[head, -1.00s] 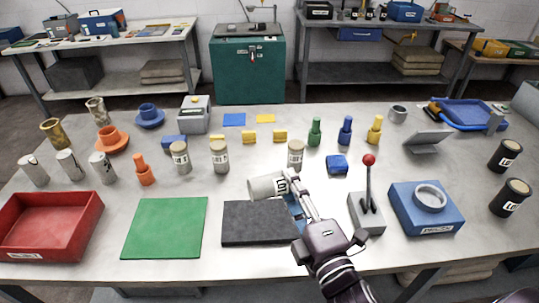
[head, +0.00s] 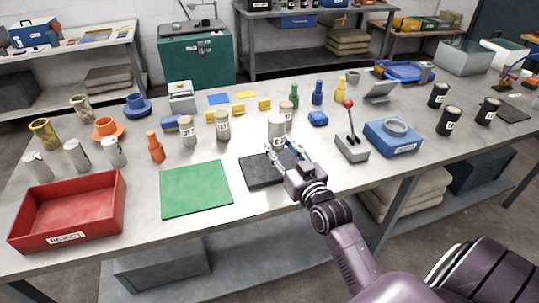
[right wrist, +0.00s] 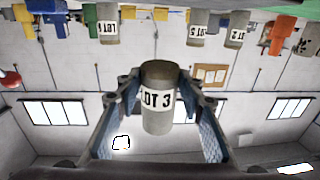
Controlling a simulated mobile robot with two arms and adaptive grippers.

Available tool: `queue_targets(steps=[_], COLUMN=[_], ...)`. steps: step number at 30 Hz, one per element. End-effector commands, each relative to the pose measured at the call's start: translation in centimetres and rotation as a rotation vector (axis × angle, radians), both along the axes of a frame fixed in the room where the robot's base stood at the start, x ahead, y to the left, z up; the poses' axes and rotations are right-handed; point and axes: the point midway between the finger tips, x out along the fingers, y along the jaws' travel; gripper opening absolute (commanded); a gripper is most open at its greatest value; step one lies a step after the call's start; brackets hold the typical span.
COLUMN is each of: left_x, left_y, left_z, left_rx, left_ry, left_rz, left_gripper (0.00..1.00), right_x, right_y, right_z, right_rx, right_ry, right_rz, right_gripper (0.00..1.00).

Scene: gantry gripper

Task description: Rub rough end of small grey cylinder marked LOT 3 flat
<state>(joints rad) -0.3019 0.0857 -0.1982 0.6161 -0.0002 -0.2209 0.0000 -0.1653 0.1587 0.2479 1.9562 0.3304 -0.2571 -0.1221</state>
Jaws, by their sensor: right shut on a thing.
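The small grey cylinder marked LOT 3 (head: 277,131) is upright in my right gripper (head: 286,153), over the back part of the dark flat block (head: 258,175). In the right wrist view the cylinder (right wrist: 158,97) sits between the two blue-padded fingers, with its LOT 3 label facing the camera. The gripper is shut on it. I cannot tell whether its lower end touches the dark block or hangs just above it. Its end faces are not clear enough to show which is rough. My left gripper is out of view.
A green mat (head: 195,188) and a red REJECT tray (head: 66,210) lie to the left. Other labelled grey cylinders (head: 222,126) stand behind. A red-knobbed lever (head: 351,146) and a blue box with a ring (head: 392,139) stand to the right.

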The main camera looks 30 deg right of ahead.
Motion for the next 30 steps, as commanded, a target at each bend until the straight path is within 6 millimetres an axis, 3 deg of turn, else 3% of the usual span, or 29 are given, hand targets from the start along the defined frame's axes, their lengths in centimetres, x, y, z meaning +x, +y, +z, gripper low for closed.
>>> queue_targets(steps=[10, 18, 30], left_x=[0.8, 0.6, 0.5], left_y=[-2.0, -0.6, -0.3], left_z=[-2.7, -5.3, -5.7], left_rx=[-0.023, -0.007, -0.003], left_ry=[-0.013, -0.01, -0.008], left_rz=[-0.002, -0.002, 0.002], left_gripper=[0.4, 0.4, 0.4], right_x=[0.0, 0.0, 0.0], right_y=[0.0, 0.0, 0.0], right_z=[-2.5, -5.1, -5.4], right_rx=[-0.004, -0.005, -0.005], right_ry=[-0.005, -0.005, -0.005], right_rz=[0.0, 0.0, 0.0], right_gripper=[0.0, 0.0, 0.0])
